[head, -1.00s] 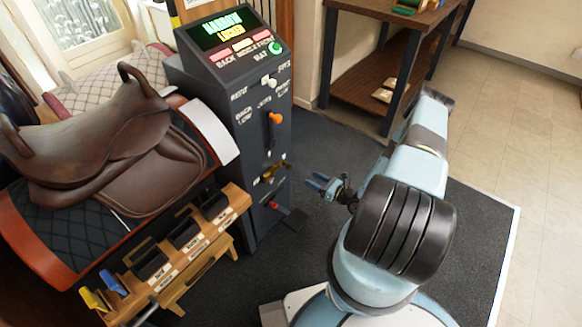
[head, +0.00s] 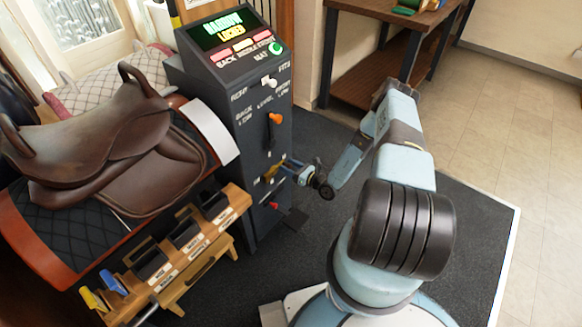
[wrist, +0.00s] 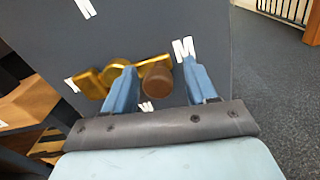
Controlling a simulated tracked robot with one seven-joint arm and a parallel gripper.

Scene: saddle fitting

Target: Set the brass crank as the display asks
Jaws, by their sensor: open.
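The brass crank (head: 272,173) is mounted low on the front of the dark grey console (head: 215,130). In the wrist view the crank (wrist: 116,73) has a brass arm and a brown knob (wrist: 157,78). White letter labels surround it; an M (wrist: 183,48) is readable. My gripper (head: 285,168) is at the crank. In the wrist view my gripper (wrist: 159,72) is open, with the knob between its two blue fingers; contact cannot be told. The display (head: 228,30) reads NARROW in green and LOCKED in yellow.
The console also carries an orange-knobbed lever (head: 275,118), a white switch (head: 268,82), a green button (head: 275,48) and a red-tipped pedal (head: 274,205). A brown saddle (head: 110,140) sits at left above a wooden rack (head: 185,255). A wooden table (head: 355,70) stands behind.

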